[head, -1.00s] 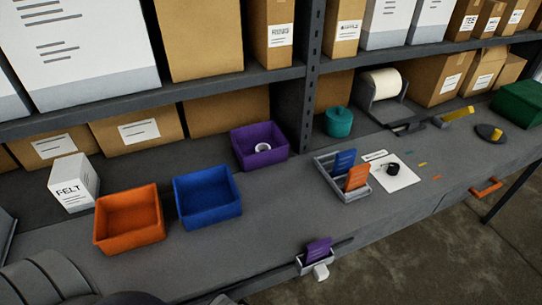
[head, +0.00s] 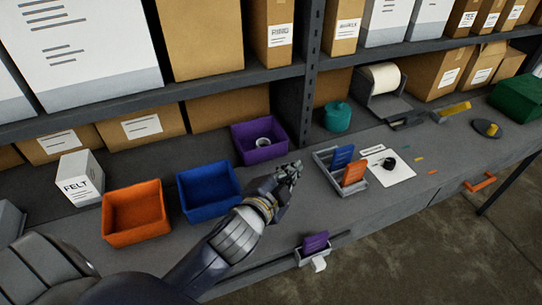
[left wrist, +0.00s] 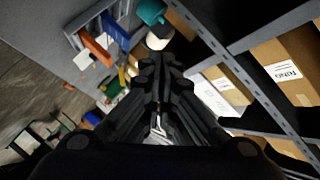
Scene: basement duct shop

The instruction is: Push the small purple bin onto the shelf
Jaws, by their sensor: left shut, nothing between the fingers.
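The small purple bin (head: 260,143) stands on the worktop at the back, beside the shelf upright, with a white ring-shaped item (head: 263,142) in it. The shelf's grey lower board (head: 200,100) runs above and behind it. My left gripper (head: 293,168) is shut and empty, in front of the bin's right side and apart from it or nearly so; the exact gap is hard to judge. Its shut fingers also show in the left wrist view (left wrist: 158,75), where I do not see the bin. My right gripper is not in view.
A blue bin (head: 208,208) and an orange bin (head: 137,230) stand to the left, near a FELT box (head: 79,184). A grey rack (head: 327,172) with blue and orange cards is right of my gripper. A teal pot (head: 338,118) stands behind it.

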